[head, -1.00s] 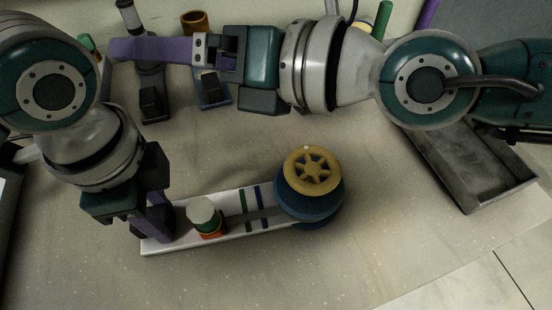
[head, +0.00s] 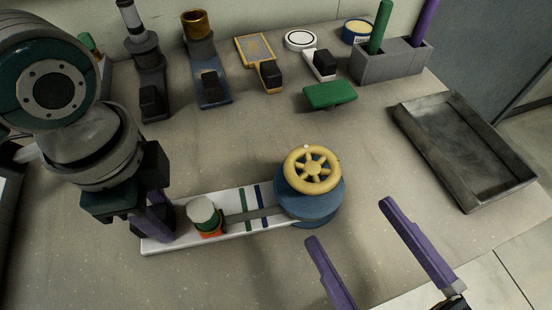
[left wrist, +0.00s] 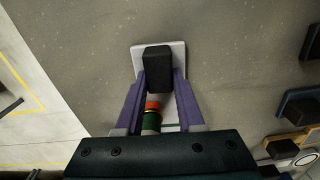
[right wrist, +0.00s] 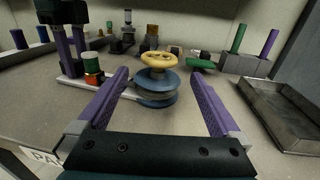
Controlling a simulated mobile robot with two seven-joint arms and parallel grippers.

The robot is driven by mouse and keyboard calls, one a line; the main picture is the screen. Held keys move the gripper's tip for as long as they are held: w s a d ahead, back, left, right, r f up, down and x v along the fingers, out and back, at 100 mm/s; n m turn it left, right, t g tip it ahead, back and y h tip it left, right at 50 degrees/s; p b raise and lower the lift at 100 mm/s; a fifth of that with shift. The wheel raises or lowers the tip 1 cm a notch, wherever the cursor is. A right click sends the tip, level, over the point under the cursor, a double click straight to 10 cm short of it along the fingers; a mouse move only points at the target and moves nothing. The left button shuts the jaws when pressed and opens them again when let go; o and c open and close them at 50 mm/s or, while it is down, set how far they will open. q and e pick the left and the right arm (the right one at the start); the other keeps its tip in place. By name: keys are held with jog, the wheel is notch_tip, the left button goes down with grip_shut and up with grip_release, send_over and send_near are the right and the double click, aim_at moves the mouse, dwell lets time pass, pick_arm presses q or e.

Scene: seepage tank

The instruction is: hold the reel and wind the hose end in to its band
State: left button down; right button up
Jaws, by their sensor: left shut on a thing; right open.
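The reel (head: 312,208) is a blue drum with a yellow spoked handwheel (head: 312,170) on top, upright at the right end of a white board (head: 190,242). A grey hose strip (head: 236,217) runs from it along the board to a white-topped end piece (head: 203,212) with green and orange rings. Green and blue bands (head: 254,196) cross the board between them. My left gripper (head: 160,226) is shut on a black block (left wrist: 158,68) at the board's left end. My right gripper (head: 350,223) is open and empty, in front of the reel; its fingers flank the reel, apart from it, in the right wrist view (right wrist: 160,76).
A grey tray (head: 470,199) lies at the right. A grey holder (head: 388,66) with green and purple rods, a green block (head: 330,95) and several black-handled items stand along the back. The table between the reel and the tray is clear.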

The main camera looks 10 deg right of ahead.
aim_at(317, 167)
jog(key=x, duration=0.9)
jog(key=shift+w+a, duration=0.1)
jog(key=shift+w, duration=0.1)
jog(key=c, duration=1.2)
jog(key=shift+o, duration=0.2)
jog(key=shift+n+y, duration=0.3)
jog(key=shift+y, duration=0.2)
jog(key=n+g+y, duration=0.1)
jog(key=n+y, duration=0.1)
jog(key=y, duration=0.1)
jog(key=n+g+y, duration=0.2)
jog(key=y, duration=0.1)
jog(key=shift+w+r+n, duration=0.1)
jog(key=shift+w+n, duration=0.05)
jog(key=shift+n, duration=0.15)
jog(key=n+g+y, duration=0.4)
jog(key=g, duration=0.1)
jog(key=shift+g+y, duration=0.4)
